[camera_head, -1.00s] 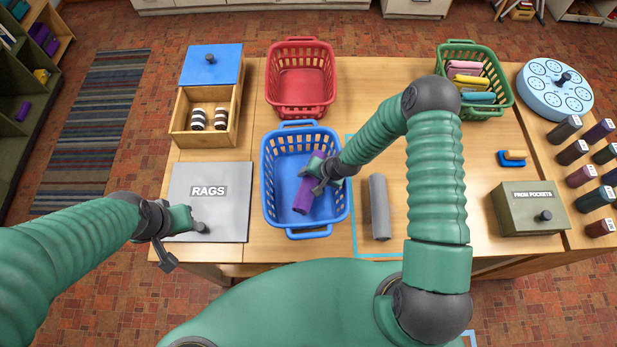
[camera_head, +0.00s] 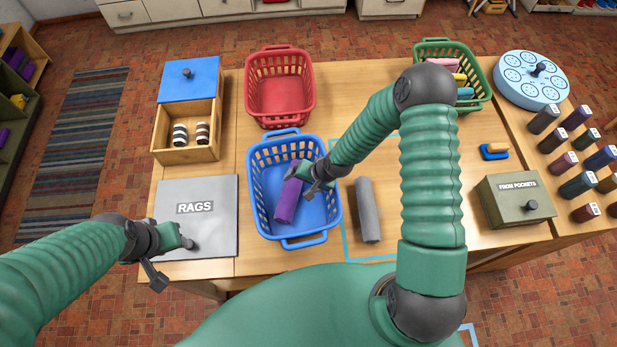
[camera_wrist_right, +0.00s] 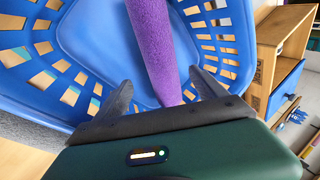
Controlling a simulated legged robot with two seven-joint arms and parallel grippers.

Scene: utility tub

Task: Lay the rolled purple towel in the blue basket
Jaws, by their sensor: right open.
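The rolled purple towel (camera_head: 288,201) lies inside the blue basket (camera_head: 290,242), slanting across its floor. My right gripper (camera_head: 312,187) is above the basket at the towel's right side. In the right wrist view the open fingers (camera_wrist_right: 160,100) stand apart on either side of the towel's near end, and the purple towel (camera_wrist_right: 152,40) stretches away from them into the blue basket (camera_wrist_right: 80,60). I cannot tell whether a finger touches it. My left gripper (camera_head: 172,262) hangs at the front edge of the grey RAGS panel; its jaws are not clear.
A grey roll (camera_head: 367,210) lies just right of the basket. A red basket (camera_head: 280,88) stands behind it, and a wooden box (camera_head: 187,135) with a blue lid is at back left. A green basket (camera_head: 452,47) and an olive box (camera_head: 515,202) stand to the right.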

